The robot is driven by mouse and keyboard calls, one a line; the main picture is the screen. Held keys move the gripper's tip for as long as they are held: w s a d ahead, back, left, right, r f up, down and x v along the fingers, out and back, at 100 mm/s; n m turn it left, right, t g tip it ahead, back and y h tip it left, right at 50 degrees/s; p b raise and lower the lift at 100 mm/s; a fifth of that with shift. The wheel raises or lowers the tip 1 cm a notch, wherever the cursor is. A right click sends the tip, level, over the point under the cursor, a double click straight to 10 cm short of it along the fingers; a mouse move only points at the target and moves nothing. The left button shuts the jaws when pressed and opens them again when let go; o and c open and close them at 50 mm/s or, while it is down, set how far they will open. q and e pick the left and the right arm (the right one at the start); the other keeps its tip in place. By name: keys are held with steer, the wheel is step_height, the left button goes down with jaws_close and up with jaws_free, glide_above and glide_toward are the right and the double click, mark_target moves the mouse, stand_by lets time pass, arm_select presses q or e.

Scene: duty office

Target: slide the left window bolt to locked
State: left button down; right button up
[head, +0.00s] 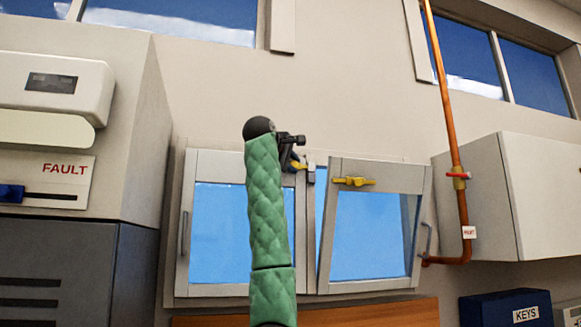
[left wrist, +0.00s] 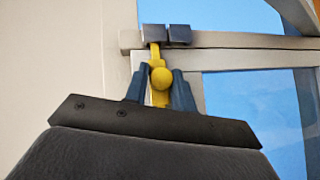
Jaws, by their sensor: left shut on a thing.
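The left window (head: 220,232) is a grey-framed pane that sits in its frame. Its yellow bolt (left wrist: 161,77) shows in the left wrist view, with a round knob between the blue fingers of my left gripper (left wrist: 160,88). The bolt's bar runs up to two dark grey blocks (left wrist: 166,35) on the frame. In the head view my left gripper (head: 298,163) is at the upper right corner of the left window, shut on the bolt. My green arm and the gripper hide most of the bolt there. My right gripper is not in view.
The right window (head: 372,235) stands ajar and has its own yellow bolt (head: 354,181). An orange pipe (head: 459,130) with a red-handled valve runs down at the right. A grey cabinet (head: 525,200) hangs beside it. A FAULT panel (head: 60,180) is at the left.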

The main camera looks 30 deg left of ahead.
arm_select(q)
steer(key=c, duration=1.2)
jaws_free()
steer(key=shift+w+d+f, duration=0.1)
steer(key=shift+w+d, duration=0.05)
steer(key=shift+w, duration=0.15)
steer(key=shift+w+d, duration=0.1)
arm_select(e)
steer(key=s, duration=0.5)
arm_select(q)
steer(key=b+v, duration=0.4)
steer(key=v, duration=0.3)
steer(key=shift+s+b, duration=0.35)
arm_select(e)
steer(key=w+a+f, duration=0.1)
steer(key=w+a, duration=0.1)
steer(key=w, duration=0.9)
arm_select(q)
steer(key=shift+d, duration=0.1)
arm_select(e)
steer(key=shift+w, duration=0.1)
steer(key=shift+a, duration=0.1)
